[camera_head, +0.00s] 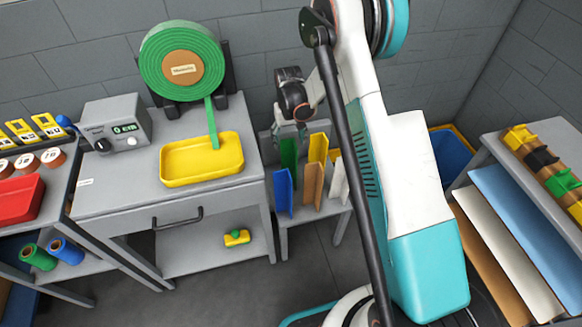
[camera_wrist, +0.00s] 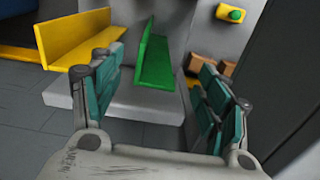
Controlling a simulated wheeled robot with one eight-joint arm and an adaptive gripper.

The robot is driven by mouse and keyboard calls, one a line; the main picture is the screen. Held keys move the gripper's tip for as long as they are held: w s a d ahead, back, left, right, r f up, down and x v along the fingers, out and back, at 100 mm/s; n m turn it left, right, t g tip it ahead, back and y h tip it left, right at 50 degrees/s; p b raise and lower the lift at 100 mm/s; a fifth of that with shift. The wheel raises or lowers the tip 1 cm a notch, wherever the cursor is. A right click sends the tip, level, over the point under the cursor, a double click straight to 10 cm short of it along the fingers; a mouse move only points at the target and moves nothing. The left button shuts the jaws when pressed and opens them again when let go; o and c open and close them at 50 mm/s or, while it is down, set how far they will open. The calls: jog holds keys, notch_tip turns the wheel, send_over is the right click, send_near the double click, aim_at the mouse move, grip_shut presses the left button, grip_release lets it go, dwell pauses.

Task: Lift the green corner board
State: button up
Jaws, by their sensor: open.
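The green corner board (camera_head: 289,153) stands upright at the back of a low grey stand, among other coloured corner boards. In the wrist view the green corner board (camera_wrist: 154,58) stands between my two open fingers, beyond their tips. My gripper (camera_head: 290,130) is above the stand, close over the green board's top in the head view. In the wrist view my gripper (camera_wrist: 155,90) is open with nothing held. I cannot tell whether a finger touches the board.
A blue corner board (camera_head: 283,192) stands in front of the green one. A yellow board (camera_head: 317,150), an orange board (camera_head: 312,185) and a white board (camera_head: 339,180) stand to its right. A grey table (camera_head: 110,195) with a yellow tray (camera_head: 201,160) is at left.

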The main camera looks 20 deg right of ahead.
aim_at(289, 150)
jog(key=f+b, duration=0.3)
jog(key=f, duration=0.4)
jog(key=shift+w+f, duration=0.1)
jog(key=shift+w, duration=0.1)
jog(key=c, duration=1.2)
